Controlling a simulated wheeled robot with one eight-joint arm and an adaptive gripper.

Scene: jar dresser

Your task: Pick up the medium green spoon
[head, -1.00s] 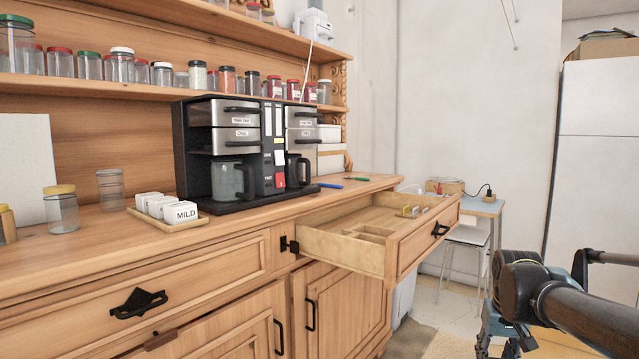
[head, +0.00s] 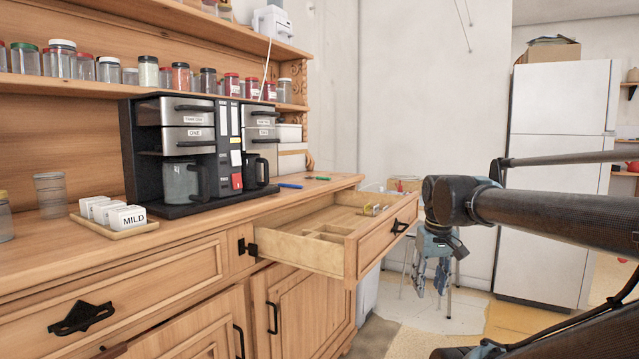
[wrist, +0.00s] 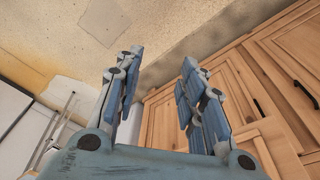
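A small thin green item (head: 322,178), which looks like the green spoon, lies on the dresser top (head: 345,181) near its right end, beyond the open drawer. It is too small to make out its shape or size. My gripper (head: 430,284) hangs fingers-down to the right of the open drawer, well apart from the green item. In the wrist view my gripper (wrist: 160,60) has its two fingers spread with nothing between them. The wrist view shows floor and cabinet doors but no spoon.
A thin blue item (head: 290,186) lies left of the green one. The open drawer (head: 350,258) juts out below them and holds small items. A coffee machine (head: 218,112) stands to the left. The wall (head: 430,90) is behind; a white fridge (head: 560,150) stands right.

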